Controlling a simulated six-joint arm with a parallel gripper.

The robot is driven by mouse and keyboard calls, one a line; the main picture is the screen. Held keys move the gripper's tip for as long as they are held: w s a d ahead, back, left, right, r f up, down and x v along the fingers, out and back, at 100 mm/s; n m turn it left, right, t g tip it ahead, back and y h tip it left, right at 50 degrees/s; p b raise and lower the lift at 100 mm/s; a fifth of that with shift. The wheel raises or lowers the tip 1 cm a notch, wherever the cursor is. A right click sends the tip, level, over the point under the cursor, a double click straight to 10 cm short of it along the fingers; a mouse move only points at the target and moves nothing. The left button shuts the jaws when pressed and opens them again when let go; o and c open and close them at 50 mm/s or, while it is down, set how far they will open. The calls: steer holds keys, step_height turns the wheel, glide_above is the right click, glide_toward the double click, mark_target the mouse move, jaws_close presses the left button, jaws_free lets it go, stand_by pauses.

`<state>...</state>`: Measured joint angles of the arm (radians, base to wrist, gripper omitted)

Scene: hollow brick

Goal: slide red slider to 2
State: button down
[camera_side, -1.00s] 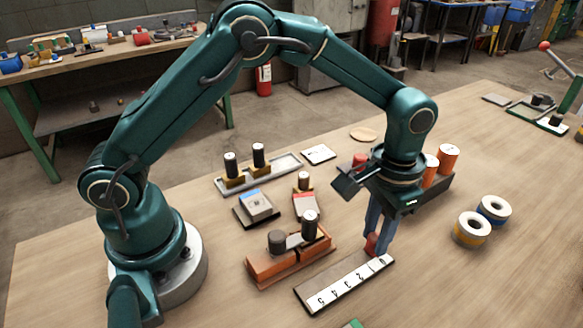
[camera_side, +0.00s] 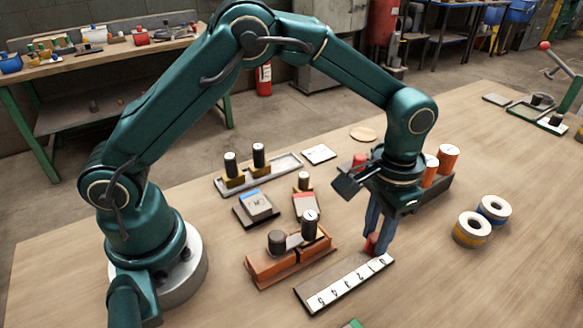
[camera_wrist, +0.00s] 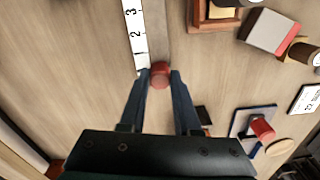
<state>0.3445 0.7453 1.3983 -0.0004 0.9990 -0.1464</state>
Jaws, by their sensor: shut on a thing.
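The red slider (camera_side: 371,243) is a small red knob on a dark flat track with a white number strip (camera_side: 345,286) marked 0 to 5. In the side view it sits near the 0 end, around 0 to 1. In the wrist view the red slider (camera_wrist: 159,78) is just below the 1 mark on the strip (camera_wrist: 135,32); 2 and 3 lie further up the picture. My gripper (camera_side: 376,238) points down and is shut on the slider, with a finger on each side of it in the wrist view (camera_wrist: 160,74). The fingers partly hide the slider in the side view.
An orange block with dark knobs (camera_side: 275,267) stands left of the track. Orange cylinders (camera_side: 447,157) in a dark holder stand behind my gripper. Two rolls (camera_side: 472,230) lie to the right. Trays and small blocks sit further back. The track's surface toward 5 is clear.

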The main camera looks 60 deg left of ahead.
mark_target(350, 265)
stand_by(0.5)
steer(key=shift+s+d+r, duration=0.1)
steer(key=shift+s, duration=2.35)
steer(key=c, duration=0.6)
jaws_free()
steer(key=shift+r, duration=2.5)
